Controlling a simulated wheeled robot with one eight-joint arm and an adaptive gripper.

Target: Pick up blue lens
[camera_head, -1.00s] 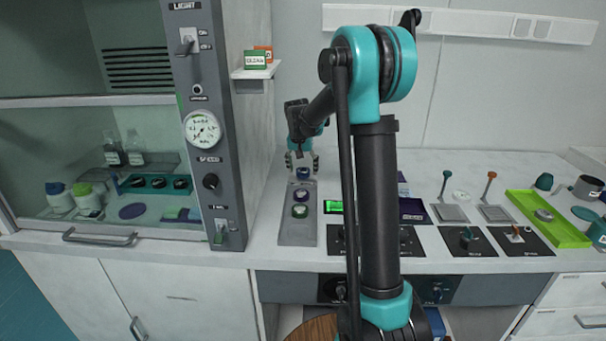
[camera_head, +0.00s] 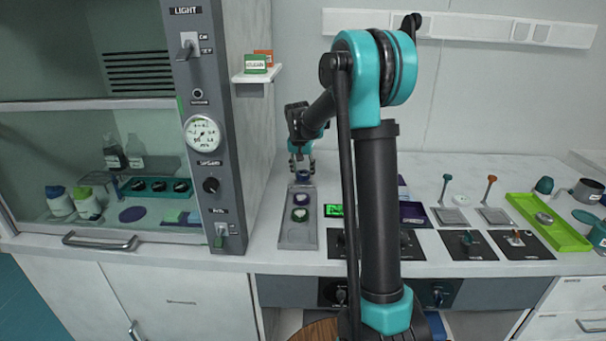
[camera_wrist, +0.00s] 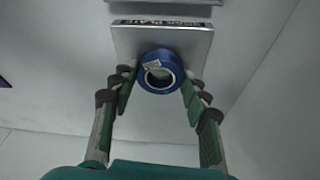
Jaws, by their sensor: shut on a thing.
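The blue lens (camera_wrist: 160,72) is a blue ring with a small pale label, over the far end of a grey plate (camera_wrist: 198,40) in the wrist view. My gripper (camera_wrist: 158,88) is around the lens, with one green-padded finger on each side. In the head view my gripper (camera_head: 301,163) points down at the back end of the grey plate (camera_head: 297,236), and the blue lens (camera_head: 302,177) shows just below its fingertips. I cannot tell whether the lens still touches the plate.
A fume cupboard stands close on the left. Control panels and a green tray (camera_head: 550,220) lie to the right on the bench.

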